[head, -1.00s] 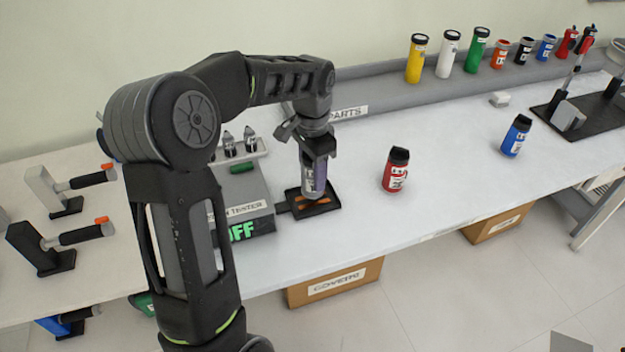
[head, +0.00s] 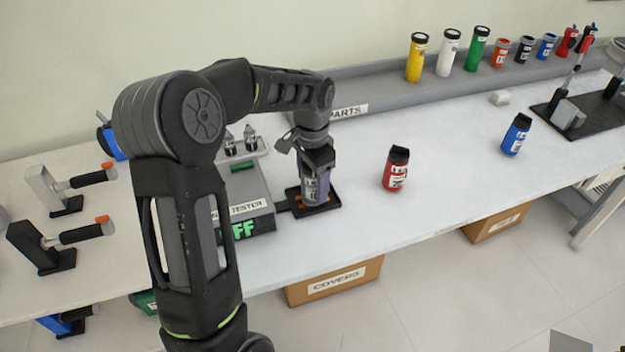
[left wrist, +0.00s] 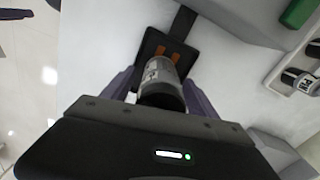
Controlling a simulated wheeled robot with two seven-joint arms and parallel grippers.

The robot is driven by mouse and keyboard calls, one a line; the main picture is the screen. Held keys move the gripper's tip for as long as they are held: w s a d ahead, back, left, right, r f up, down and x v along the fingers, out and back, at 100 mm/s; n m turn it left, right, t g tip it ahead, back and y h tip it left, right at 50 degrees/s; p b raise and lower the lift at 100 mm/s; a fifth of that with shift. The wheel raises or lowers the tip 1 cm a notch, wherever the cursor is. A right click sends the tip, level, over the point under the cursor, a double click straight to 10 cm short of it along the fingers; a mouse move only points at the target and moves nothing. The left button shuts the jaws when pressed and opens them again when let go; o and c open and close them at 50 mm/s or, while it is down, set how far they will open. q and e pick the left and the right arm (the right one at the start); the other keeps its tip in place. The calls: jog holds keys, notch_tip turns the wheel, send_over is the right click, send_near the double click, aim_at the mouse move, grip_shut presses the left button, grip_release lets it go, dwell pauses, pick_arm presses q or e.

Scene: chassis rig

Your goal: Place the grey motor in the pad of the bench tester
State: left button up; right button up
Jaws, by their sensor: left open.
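The grey motor (head: 311,191) stands upright on the black pad (head: 334,205) of the bench tester (head: 238,195). In the left wrist view the motor (left wrist: 159,75) stands between my fingers, with the pad (left wrist: 150,47) and its orange contact strips beyond it. My left gripper (head: 318,188) points down around the motor, its jaws open with a finger on each side. The motor's lower end meets the pad; the exact seating is partly hidden. The tester's green display is partly covered by my left arm. My right gripper is not in view.
A red motor (head: 396,169) and a blue motor (head: 516,135) stand on the white bench to the right. Several coloured cylinders line the grey parts shelf (head: 390,92) at the back. Clamp-like tools (head: 60,245) stand at left. Free bench lies right of the pad.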

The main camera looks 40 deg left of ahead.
pick_arm(q)
jog(key=shift+r, duration=0.1)
jog(key=shift+r, duration=0.15)
notch_tip(320, 180, up, 12)
jog(key=shift+f, duration=0.1)
dwell(0.8)
